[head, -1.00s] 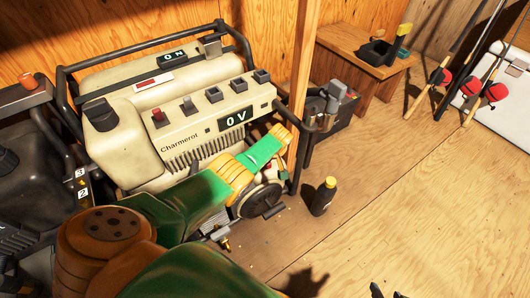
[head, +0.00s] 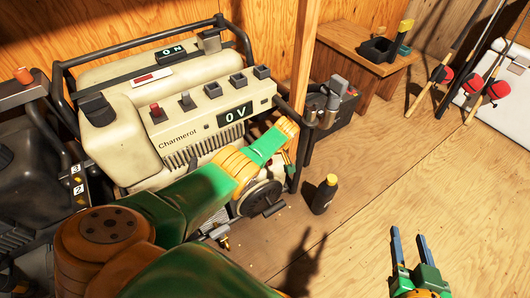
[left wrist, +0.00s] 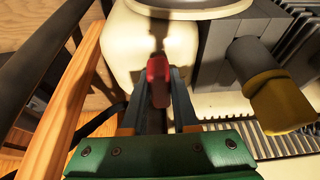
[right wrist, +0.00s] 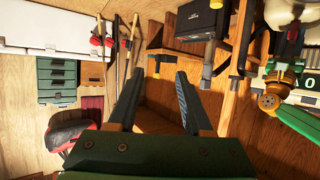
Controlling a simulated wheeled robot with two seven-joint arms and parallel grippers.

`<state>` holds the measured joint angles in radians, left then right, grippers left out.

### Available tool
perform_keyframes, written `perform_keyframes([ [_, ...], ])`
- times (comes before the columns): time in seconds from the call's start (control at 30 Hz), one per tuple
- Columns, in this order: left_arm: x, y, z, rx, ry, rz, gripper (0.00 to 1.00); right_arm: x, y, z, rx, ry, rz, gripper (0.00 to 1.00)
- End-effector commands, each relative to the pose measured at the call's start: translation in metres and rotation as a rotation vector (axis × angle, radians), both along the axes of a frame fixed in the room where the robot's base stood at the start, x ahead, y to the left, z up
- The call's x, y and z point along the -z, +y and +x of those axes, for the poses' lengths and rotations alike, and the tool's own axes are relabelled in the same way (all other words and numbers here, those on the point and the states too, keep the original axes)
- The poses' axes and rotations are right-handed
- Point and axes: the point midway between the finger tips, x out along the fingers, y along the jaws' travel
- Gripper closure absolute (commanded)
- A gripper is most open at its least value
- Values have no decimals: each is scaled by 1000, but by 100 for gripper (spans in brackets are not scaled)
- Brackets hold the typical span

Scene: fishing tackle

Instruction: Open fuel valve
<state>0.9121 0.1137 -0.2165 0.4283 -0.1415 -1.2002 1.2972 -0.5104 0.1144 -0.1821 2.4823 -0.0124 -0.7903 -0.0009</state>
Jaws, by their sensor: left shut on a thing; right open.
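The cream Charmerot generator (head: 190,118) stands at the left in the head view, its front display reading 0 V. A red handle (left wrist: 157,82), which looks like the fuel valve, shows between the fingers of my left gripper (left wrist: 156,98) in the left wrist view. That gripper is shut on it, at the generator's right end; in the head view my own arm hides the handle. My right gripper (head: 410,234) is open and empty over the floor at the lower right, away from the generator. Its parted fingers also show in the right wrist view (right wrist: 159,80).
A black bottle (head: 324,195) stands on the floor right of the generator. A wooden post (head: 304,50) rises beside the generator's frame. A wooden bench (head: 368,55) and fishing rods (head: 447,75) are at the back right. The floor in the middle right is clear.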

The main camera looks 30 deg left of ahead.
Motion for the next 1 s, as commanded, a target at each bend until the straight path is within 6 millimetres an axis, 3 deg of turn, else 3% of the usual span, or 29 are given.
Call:
perform_keyframes([
  [0.03, 0, 0, 0, -1, -2, -1, 100, 0, 0, 0, 0, 0, 0, 50],
  [0.07, 0, 0, 0, -1, -2, -1, 64, 0, 0, 0, 0, 1, 0, 50],
  [0.13, 0, 0, 0, -1, -2, -1, 46, 0, 0, 0, 0, 1, 0, 50],
  [0.17, 0, 0, 0, -1, -1, 0, 43, 0, 0, 0, 0, 2, 0, 50],
  [0.47, -1, 0, 0, 0, 0, 0, 43, 1, -1, -1, 2, 7, -2, 50],
  [0.57, -3, 0, 0, 0, 0, 0, 43, 10, -3, -6, 5, 62, -14, 50],
  [0.77, -10, -3, -1, 1, 0, 0, 43, 49, -14, -36, 23, 313, -60, 50],
  [1.0, -19, -6, -2, 1, -1, 1, 43, 87, -30, -90, 42, 633, -116, 50],
])
